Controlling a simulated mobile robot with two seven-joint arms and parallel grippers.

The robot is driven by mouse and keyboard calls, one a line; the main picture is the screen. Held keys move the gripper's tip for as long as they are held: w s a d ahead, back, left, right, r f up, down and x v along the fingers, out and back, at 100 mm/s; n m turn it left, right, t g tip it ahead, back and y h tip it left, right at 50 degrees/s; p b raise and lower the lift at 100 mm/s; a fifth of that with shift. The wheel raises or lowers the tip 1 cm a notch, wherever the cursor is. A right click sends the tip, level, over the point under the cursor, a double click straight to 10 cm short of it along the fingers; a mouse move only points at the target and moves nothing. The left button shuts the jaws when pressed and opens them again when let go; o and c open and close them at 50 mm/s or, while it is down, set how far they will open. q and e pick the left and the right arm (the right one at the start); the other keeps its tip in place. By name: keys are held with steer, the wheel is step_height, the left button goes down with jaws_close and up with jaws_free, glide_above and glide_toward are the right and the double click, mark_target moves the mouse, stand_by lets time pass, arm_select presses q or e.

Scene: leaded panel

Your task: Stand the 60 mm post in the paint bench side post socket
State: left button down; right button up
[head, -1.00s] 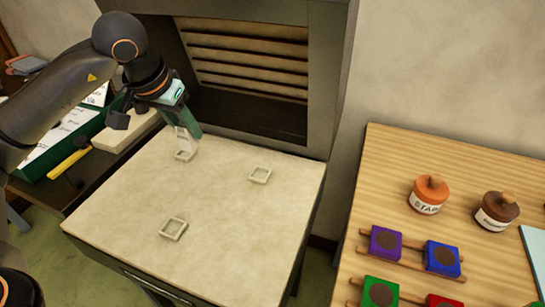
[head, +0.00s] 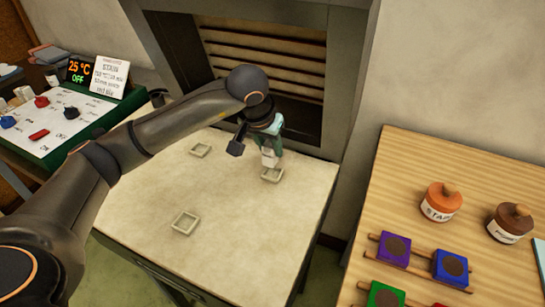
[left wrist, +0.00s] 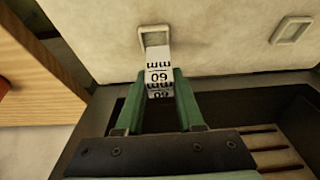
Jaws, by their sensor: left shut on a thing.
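My left gripper (head: 274,147) is shut on a white post (head: 269,159), above the right-hand square socket (head: 272,176) on the pale bench top. In the left wrist view the post (left wrist: 159,62) is marked "60 mm" and sits between the green fingers (left wrist: 160,92). Its far end overlaps the edge of the socket (left wrist: 155,35); I cannot tell whether it is inside. Two other square sockets, at the back left (head: 200,150) and front (head: 185,223), look empty. My right gripper is not in view.
A hooded opening with slats (head: 260,62) stands behind the bench top (head: 130,205). A wooden table (head: 400,170) at right holds lidded pots (head: 441,203) and coloured blocks (head: 393,248). A green-edged board (head: 55,125) with small pieces is at left.

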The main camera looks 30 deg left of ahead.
mark_target(272, 157)
arm_select(q)
steer(key=shift+w+d+f, duration=0.1)
steer(key=shift+d+f, duration=0.05)
steer(key=shift+f, duration=0.85)
steer(key=shift+w+d+f, duration=0.1)
steer(key=shift+f, duration=0.85)
steer(key=shift+f, duration=0.15)
steer(key=c, duration=0.5)
jaws_free()
steer(key=shift+r, duration=0.5)
steer(key=v, duration=1.1)
steer(key=shift+s+r+p, duration=0.15)
steer(key=shift+r+p, duration=0.05)
steer(key=shift+p, duration=0.1)
